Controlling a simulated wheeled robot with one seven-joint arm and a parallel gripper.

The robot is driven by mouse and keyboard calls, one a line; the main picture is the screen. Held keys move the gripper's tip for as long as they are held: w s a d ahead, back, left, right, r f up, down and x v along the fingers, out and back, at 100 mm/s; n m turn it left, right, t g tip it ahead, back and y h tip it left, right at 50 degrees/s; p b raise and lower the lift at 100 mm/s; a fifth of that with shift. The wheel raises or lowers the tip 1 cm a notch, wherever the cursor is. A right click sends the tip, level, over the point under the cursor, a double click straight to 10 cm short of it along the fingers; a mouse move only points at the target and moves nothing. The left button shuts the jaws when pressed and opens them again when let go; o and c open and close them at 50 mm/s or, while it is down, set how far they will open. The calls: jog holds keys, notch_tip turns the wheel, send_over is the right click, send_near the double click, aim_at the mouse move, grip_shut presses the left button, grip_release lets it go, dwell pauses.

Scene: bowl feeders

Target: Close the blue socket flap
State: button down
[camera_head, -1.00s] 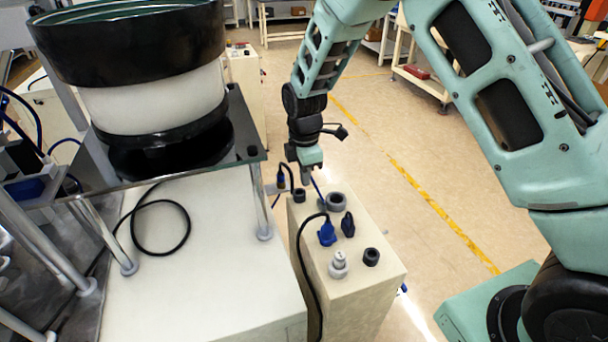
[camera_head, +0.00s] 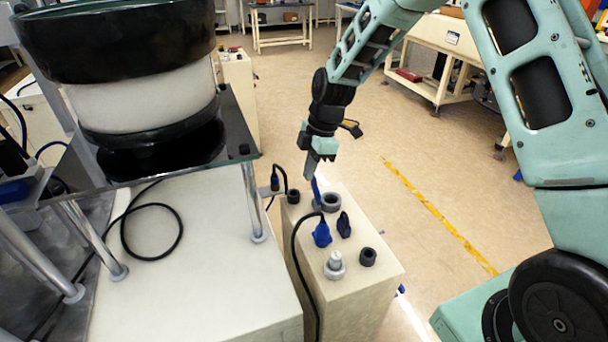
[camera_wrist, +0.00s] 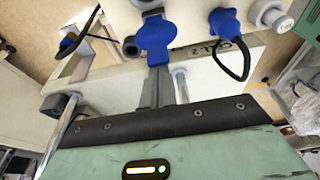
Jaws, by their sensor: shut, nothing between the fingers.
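The blue socket flap (camera_head: 316,190) stands open and raised beside its grey round socket (camera_head: 330,201) on top of the cream box. In the wrist view the flap (camera_wrist: 155,38) is a broad blue lid, with part of the grey socket (camera_wrist: 146,4) behind it at the top edge. My gripper (camera_head: 309,175) is shut and empty at the flap's side away from the socket. In the wrist view my fingers (camera_wrist: 158,70) reach to the flap's lower edge and overlap it. I cannot tell whether they touch.
A blue plug with a black cable (camera_head: 321,234), a dark blue part (camera_head: 343,224), a grey connector (camera_head: 334,265) and a black socket (camera_head: 368,257) crowd the box top (camera_head: 365,285). The bowl feeder (camera_head: 120,70) stands left. Floor at right is open.

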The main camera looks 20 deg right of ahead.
jog(key=d+f+y+b, duration=0.2)
jog(key=d+y+b, duration=0.2)
jog(key=y+b, duration=0.1)
jog(key=d+f+y+b, duration=0.3)
jog(key=d+y+b, duration=0.1)
jog(key=y+b, duration=0.1)
jog(key=d+f+y+b, duration=0.2)
jog(key=d+y+b, duration=0.2)
jog(key=d, duration=0.1)
jog(key=shift+f+y+b, duration=0.2)
jog(key=shift+y+b, duration=0.2)
jog(key=shift+d+f+y+b, duration=0.3)
jog(key=shift+f+y+b, duration=0.55)
jog(key=shift+b, duration=0.6)
jog(key=shift+d+f+y+b, duration=0.3)
jog(key=shift+f+y+b, duration=0.5)
jog(key=shift+b, duration=0.6)
jog(key=shift+f, duration=0.15)
